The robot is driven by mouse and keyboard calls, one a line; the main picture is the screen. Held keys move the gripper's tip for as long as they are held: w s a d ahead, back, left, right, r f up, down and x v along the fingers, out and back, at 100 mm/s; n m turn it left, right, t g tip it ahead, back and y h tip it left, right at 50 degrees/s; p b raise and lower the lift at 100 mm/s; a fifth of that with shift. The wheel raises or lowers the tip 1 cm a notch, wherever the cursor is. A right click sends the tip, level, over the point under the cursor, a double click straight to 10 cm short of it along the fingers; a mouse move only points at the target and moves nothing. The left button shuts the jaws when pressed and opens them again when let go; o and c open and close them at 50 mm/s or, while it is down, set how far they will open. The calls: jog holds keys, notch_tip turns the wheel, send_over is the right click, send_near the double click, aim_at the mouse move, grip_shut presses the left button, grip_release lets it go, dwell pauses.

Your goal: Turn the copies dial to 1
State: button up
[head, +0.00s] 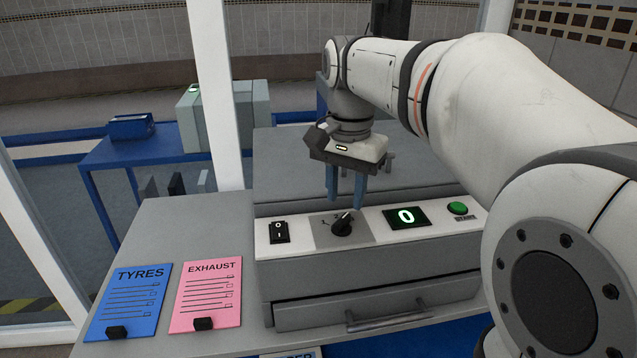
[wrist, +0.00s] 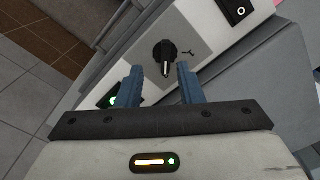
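The copies dial is a black knob (head: 342,224) on a grey plate in the white control strip of a grey machine. In the head view its pointer leans up to the right. The dial also shows in the wrist view (wrist: 165,56), ahead of my fingers and between their lines. A green-lit display (head: 405,217) right of the dial reads 0. My gripper (head: 345,200) points down just above and behind the dial, its two blue fingers apart with nothing between them. It also shows in the wrist view (wrist: 158,72). I cannot tell whether a fingertip touches the knob.
A black rocker switch (head: 279,231) is left of the dial, and a green button (head: 457,208) is at the far right. A drawer handle (head: 386,315) sticks out below. Blue (head: 128,300) and pink (head: 206,294) cards lie on the left worktop.

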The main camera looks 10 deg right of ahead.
aim_at(342, 219)
jog(key=shift+w+r+m, duration=0.5)
jog(key=shift+w+r, duration=0.2)
jog(key=shift+r, duration=0.15)
jog(key=shift+f, duration=3.75)
